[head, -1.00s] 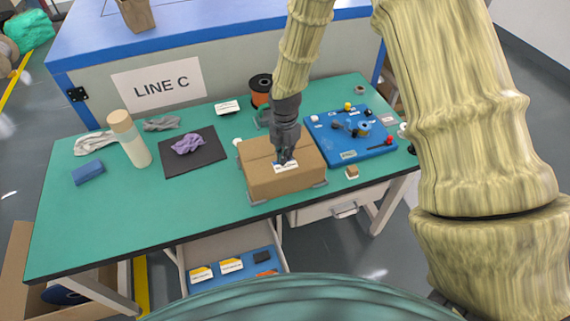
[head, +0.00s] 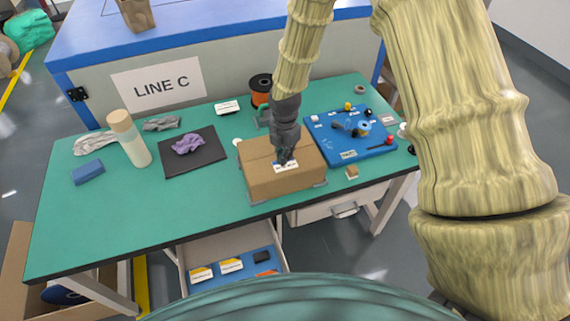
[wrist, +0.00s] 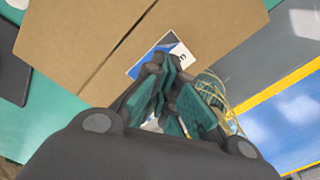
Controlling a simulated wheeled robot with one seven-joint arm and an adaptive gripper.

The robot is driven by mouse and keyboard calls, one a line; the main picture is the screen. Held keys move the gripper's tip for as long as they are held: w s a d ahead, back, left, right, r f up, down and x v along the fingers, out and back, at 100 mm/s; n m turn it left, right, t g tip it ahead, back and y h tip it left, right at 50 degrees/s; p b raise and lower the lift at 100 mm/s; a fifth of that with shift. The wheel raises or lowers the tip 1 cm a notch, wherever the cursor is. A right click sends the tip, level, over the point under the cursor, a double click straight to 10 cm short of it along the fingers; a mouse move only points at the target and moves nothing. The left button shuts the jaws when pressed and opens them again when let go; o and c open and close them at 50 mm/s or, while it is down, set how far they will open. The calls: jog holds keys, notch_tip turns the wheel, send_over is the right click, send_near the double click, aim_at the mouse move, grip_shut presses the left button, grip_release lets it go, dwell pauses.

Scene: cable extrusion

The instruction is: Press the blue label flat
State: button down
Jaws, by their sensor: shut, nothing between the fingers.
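The label (wrist: 172,44) is blue and white and lies on top of the closed cardboard box (wrist: 215,25), partly hidden by my fingers in the wrist view. In the head view the box (head: 283,182) stands on the green table, and the label (head: 279,166) shows as a small pale patch with blue on its top. My gripper (head: 285,162) is shut and empty, pointing down at the label. Its fingertips (wrist: 160,62) are over or on the label's near part; I cannot tell whether they touch it. Whether the label lies fully flat is also unclear.
A blue board (head: 340,148) with small parts lies right of the box. A black mat (head: 205,160) with a purple cloth (head: 187,144) lies left. An orange spool (head: 261,92) stands behind. The green table's (head: 200,210) front left is clear.

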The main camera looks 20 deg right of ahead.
jog(key=shift+f+b, duration=0.35)
jog(key=shift+f, duration=0.55)
dwell(0.6)
notch_tip(320, 180, up, 8)
jog(key=p, duration=0.5)
jog(key=shift+p, duration=0.4)
dwell(0.4)
jog(key=m+b, duration=0.1)
jog(key=m, duration=0.1)
jog(key=m+y+b, duration=0.1)
jog(key=m, duration=0.1)
jog(key=m+y, duration=0.1)
jog(key=m, duration=0.1)
jog(key=shift+d+r+b, duration=0.15)
jog(key=shift+r+b, duration=0.1)
jog(key=shift+b, duration=0.15)
